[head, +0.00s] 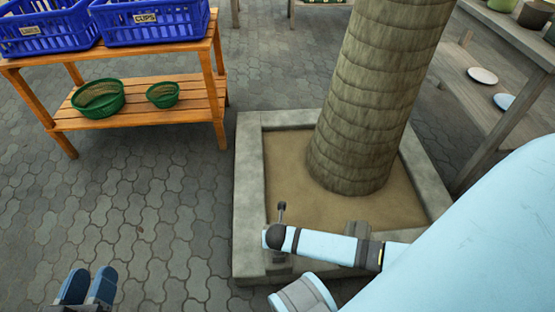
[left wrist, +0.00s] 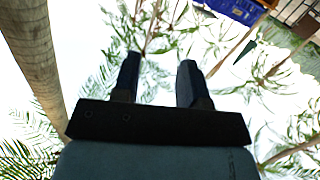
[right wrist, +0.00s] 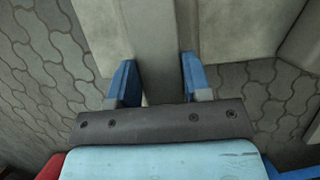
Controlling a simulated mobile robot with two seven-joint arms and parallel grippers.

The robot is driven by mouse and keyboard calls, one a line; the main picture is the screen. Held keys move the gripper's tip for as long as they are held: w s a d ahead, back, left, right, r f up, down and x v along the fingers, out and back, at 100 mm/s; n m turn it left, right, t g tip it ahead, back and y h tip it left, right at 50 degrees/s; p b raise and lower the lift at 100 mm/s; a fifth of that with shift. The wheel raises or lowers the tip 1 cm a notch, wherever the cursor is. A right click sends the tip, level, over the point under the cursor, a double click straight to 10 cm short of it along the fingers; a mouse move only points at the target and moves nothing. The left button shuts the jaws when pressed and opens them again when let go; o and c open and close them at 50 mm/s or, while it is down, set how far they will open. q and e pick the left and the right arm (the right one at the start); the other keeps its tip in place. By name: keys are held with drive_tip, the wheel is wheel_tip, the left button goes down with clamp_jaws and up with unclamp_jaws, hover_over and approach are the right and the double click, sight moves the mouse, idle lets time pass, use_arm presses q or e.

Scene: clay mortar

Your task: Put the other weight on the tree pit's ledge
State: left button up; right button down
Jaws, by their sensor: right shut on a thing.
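The tree pit's pale stone ledge (head: 249,180) frames sandy soil around a palm trunk. My right arm reaches over its front side. In the right wrist view my right gripper (right wrist: 155,82) is shut on a long grey weight (right wrist: 152,40) that runs between its fingers. In the head view my arm hides most of that gripper; a grey upright piece (head: 281,211) shows by its end, over the ledge's front left. Another grey block (head: 357,229) shows at the front side, partly behind my arm. My left gripper (head: 88,287) is open and empty, low at left; its spread fingers show in the left wrist view (left wrist: 157,82).
A wooden shelf (head: 140,103) at the left holds blue crates (head: 155,24) and green baskets (head: 97,98). A grey bench (head: 480,105) with plates stands at the right. The paving between the shelf and the pit is clear.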

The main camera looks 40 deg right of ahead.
wheel_tip(320, 180, down, 2)
drive_tip(key=shift+w+a+f+b, duration=0.1)
drive_tip(key=shift+f+b, duration=0.1)
drive_tip(key=shift+b, duration=0.4)
drive_tip(key=shift+f, duration=0.3)
drive_tip(key=c, duration=0.6)
unclamp_jaws()
use_arm(q)
drive_tip(key=shift+w+a+r+m+t, duration=0.1)
drive_tip(key=shift+w+a+m+t, duration=0.2)
drive_tip(key=shift+w+m, duration=0.25)
use_arm(e)
drive_tip(key=shift+o, duration=0.2)
use_arm(q)
drive_tip(key=shift+s, duration=0.1)
